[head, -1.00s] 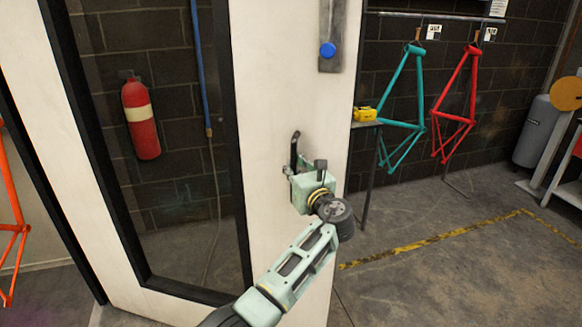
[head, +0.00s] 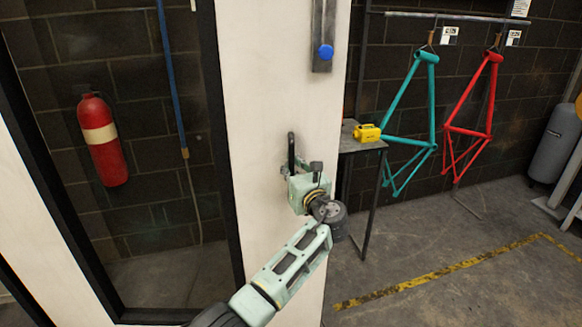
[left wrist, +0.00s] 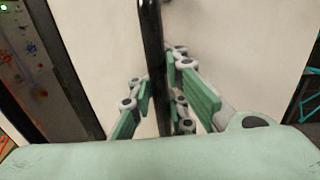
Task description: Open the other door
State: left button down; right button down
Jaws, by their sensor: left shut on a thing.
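The white door (head: 268,95) with a black-framed window stands in front of me in the head view, and its right edge shows against the room behind. Its black upright handle (head: 291,152) is near that edge. My left gripper (head: 292,171) is at the handle. In the left wrist view the black handle bar (left wrist: 153,60) runs between the two green fingers of my left gripper (left wrist: 160,105), which is shut on it. A metal plate with a blue knob (head: 325,52) is higher on the door. My right gripper is in neither view.
A small table (head: 352,143) with a yellow device (head: 367,132) stands just right of the door's edge. A teal frame (head: 431,100) and a red frame (head: 487,100) hang from a rail. The floor by the yellow line (head: 440,270) is clear. A fire extinguisher (head: 103,140) shows through the window.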

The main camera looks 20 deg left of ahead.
pick_arm(q)
jog(key=shift+w+d+f, duration=0.25)
jog(key=shift+w+f, duration=0.05)
jog(key=shift+w, duration=0.05)
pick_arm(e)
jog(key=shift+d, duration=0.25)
pick_arm(q)
jog(key=shift+r, duration=0.15)
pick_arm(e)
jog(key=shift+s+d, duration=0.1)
pick_arm(q)
jog(key=c, duration=2.2)
grip_release()
jog(key=o, duration=0.4)
jog(key=shift+w+d, duration=0.1)
jog(key=shift+d, duration=0.05)
jog(key=shift+o, duration=0.3)
jog(key=shift+r, duration=0.1)
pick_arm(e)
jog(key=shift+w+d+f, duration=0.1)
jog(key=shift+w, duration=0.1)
pick_arm(q)
jog(key=shift+a, duration=0.2)
jog(key=v, duration=1.2)
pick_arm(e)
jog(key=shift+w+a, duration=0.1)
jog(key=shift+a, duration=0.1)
